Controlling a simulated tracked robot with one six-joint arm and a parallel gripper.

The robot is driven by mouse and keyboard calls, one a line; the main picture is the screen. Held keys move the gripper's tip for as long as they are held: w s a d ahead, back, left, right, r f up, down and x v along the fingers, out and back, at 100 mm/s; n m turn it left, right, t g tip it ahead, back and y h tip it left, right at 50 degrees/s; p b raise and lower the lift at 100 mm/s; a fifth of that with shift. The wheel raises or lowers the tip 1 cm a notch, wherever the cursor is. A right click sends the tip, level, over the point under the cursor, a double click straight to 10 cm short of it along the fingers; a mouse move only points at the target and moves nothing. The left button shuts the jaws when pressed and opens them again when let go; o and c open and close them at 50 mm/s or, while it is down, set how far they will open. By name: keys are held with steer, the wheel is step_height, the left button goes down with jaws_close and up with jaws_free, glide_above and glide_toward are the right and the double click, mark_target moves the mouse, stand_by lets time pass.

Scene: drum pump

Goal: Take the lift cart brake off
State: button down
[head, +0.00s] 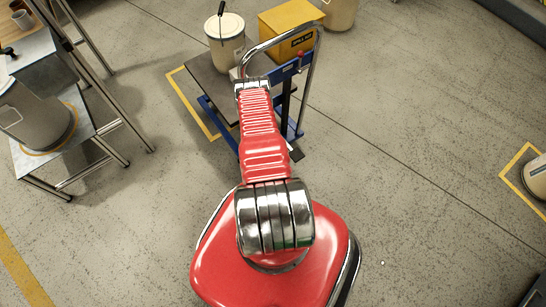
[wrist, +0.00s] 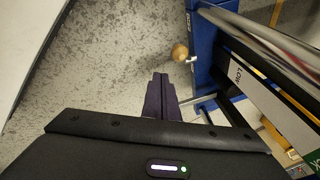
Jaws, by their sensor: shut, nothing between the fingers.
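The lift cart stands ahead of me in the head view, with a blue frame (head: 284,72), a bent chrome push handle (head: 318,62) and a dark platform (head: 208,78). A small red knob (head: 300,54) shows near the top of its blue mast. In the wrist view, my gripper (wrist: 160,76) is shut and empty, left of the cart's blue upright (wrist: 204,62). A round tan knob (wrist: 180,52) juts from that upright, just beyond and right of my fingertips, with a visible gap. I cannot tell for certain which part is the brake. My arm hides part of the cart in the head view.
A pale drum (head: 225,48) sits on the cart platform. A yellow spill kit box (head: 290,28) is behind the cart. A metal stand (head: 95,130) with another drum (head: 35,115) is at left. The floor at right is largely clear. A white lettered strip (wrist: 240,82) borders the gripper's right.

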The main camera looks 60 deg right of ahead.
steer(key=s+d+v, duration=0.1)
steer(key=s+v, duration=0.1)
steer(key=v, duration=0.9)
steer(key=shift+r, duration=0.25)
steer(key=shift+s, duration=0.1)
stand_by(0.5)
